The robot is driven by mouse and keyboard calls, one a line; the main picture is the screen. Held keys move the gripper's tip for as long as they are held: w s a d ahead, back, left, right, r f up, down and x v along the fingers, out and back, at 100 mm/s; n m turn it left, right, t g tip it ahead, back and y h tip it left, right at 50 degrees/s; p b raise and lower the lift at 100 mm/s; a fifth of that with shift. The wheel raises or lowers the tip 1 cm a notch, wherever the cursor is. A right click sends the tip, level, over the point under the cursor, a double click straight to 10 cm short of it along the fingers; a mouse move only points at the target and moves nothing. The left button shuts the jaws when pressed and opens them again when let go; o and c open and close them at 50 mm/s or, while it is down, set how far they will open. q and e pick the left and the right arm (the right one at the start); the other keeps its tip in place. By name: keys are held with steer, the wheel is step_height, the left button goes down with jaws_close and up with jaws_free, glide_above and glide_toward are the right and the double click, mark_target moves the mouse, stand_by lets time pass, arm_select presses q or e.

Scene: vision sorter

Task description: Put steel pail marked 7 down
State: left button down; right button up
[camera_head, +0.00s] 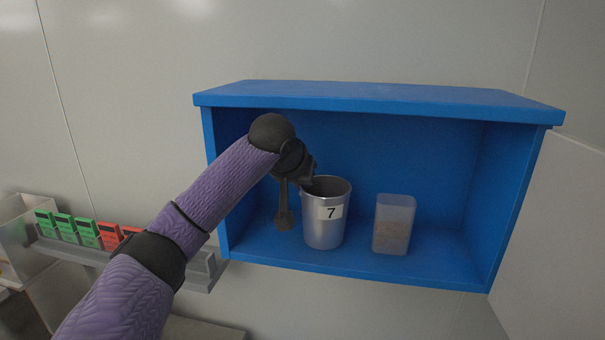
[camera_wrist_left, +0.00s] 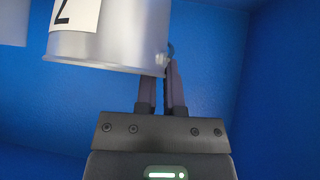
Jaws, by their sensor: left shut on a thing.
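The steel pail marked 7 (camera_head: 322,235) is upright inside the blue open-fronted cabinet, left of its middle. Its white label faces out. I cannot tell whether its base touches the cabinet floor. My left gripper (camera_head: 309,181) is at the pail's upper left edge and shut on it. In the left wrist view the fingers (camera_wrist_left: 162,85) meet the side of the pail (camera_wrist_left: 115,45), whose label is partly cut off. The exact grip is partly hidden behind the pail. My right gripper is not in view.
The blue cabinet (camera_head: 375,103) has side walls and a top around the pail. A translucent container (camera_head: 394,215) with brownish contents stands right of the pail, with a gap between. Green and red cards (camera_head: 88,233) stand on a grey ledge at left. Cabinet floor at the right is clear.

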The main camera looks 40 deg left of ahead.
arm_select(q)
steer(key=shift+s, duration=0.15)
steer(key=shift+f, duration=0.15)
steer(key=c, duration=0.7)
jaws_free()
steer(key=shift+c, duration=0.2)
steer(key=b+v, duration=0.1)
steer(key=v, duration=0.6)
steer(key=shift+s+r, duration=0.2)
steer(key=shift+r, duration=0.15)
